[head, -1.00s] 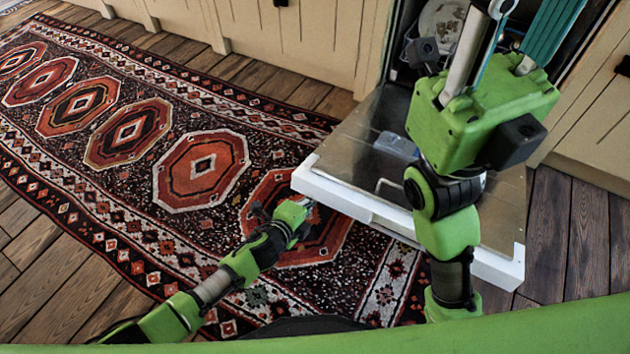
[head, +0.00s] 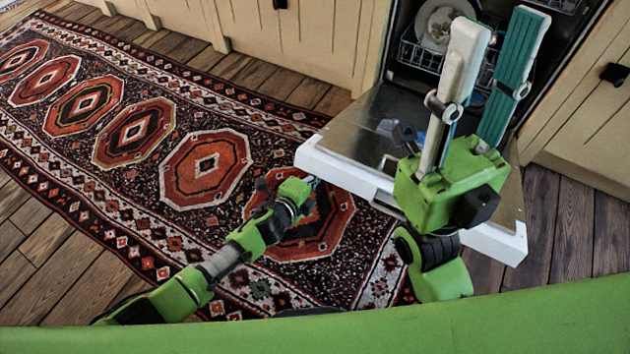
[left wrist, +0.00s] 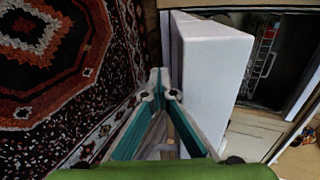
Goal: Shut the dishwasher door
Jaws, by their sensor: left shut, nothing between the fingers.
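The dishwasher door (head: 352,122) hangs open below the dishwasher's dark opening, its metal inner face upward. Its white front edge (head: 350,174) faces me. My left gripper (head: 312,182) is at the door's front left corner, fingers shut and empty. In the left wrist view, my left gripper (left wrist: 161,88) points along the left side of the door's white edge (left wrist: 212,62); whether they touch is unclear. My right gripper (head: 497,28) is open and empty above the door, long fingers spread and pointing at the opening. It hides part of the door and interior.
A rack (head: 418,56) with a plate (head: 440,28) stands inside the dishwasher. Beige cabinets (head: 330,40) flank it. A patterned rug (head: 130,190) covers the wooden floor left of the door.

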